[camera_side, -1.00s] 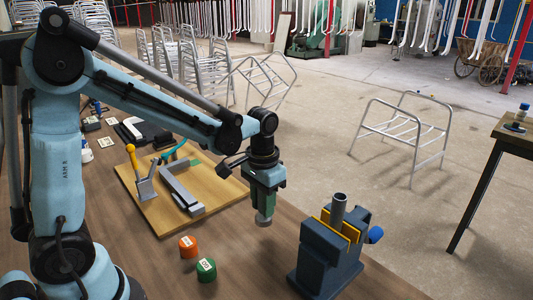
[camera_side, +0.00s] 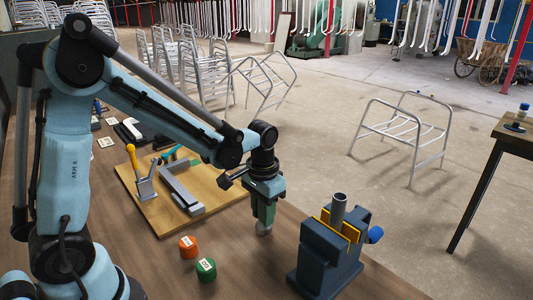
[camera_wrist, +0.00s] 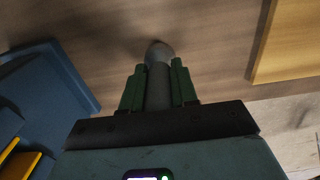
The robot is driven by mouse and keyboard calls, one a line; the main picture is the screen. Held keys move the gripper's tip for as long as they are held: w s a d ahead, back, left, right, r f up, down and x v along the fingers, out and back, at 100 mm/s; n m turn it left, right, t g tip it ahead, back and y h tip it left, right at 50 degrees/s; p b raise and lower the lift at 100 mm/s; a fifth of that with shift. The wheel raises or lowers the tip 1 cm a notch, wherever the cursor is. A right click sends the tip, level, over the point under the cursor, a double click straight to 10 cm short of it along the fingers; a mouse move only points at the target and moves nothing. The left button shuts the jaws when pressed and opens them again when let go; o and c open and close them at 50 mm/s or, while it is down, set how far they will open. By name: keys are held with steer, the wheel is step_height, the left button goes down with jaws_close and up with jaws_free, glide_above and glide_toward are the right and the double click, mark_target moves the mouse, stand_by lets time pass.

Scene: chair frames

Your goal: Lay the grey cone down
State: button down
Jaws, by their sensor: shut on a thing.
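My gripper (camera_side: 265,215) points down over the wooden bench, between the board and the blue vise. It is shut on the grey cone (camera_side: 264,230), whose lower end sticks out below the fingers. In the wrist view the grey cone (camera_wrist: 158,75) lies between the two green fingers of my gripper (camera_wrist: 159,84), with its rounded end close to the bench top. A dark shadow shows beside that end. I cannot tell whether it touches the bench.
The blue vise (camera_side: 318,262) holds an upright grey tube (camera_side: 338,207) between yellow jaws. An orange cap (camera_side: 188,247) and a green cap (camera_side: 206,269) stand to the left. The wooden board (camera_side: 160,217) carries a yellow-handled clamp (camera_side: 144,180). Bare bench lies around the cone.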

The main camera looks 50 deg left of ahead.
steer(key=shift+f, duration=0.5)
steer(key=c, duration=0.8)
jaws_free()
step_height(320, 180, up, 12)
steer(key=shift+r, duration=0.1)
steer(key=shift+s+r+t, duration=0.15)
steer(key=shift+s+t, duration=0.15)
steer(key=shift+s, duration=0.15)
steer(key=shift+s+f+t, duration=0.25)
steer(key=shift+s+t, duration=0.85)
steer(key=shift+s, duration=0.1)
steer(key=shift+s+f+t, duration=0.25)
steer(key=shift+s+t, duration=0.85)
steer(key=shift+s, duration=0.05)
steer(key=shift+s+f+t, duration=0.25)
steer(key=shift+s+t, duration=0.85)
steer(key=shift+s, duration=0.1)
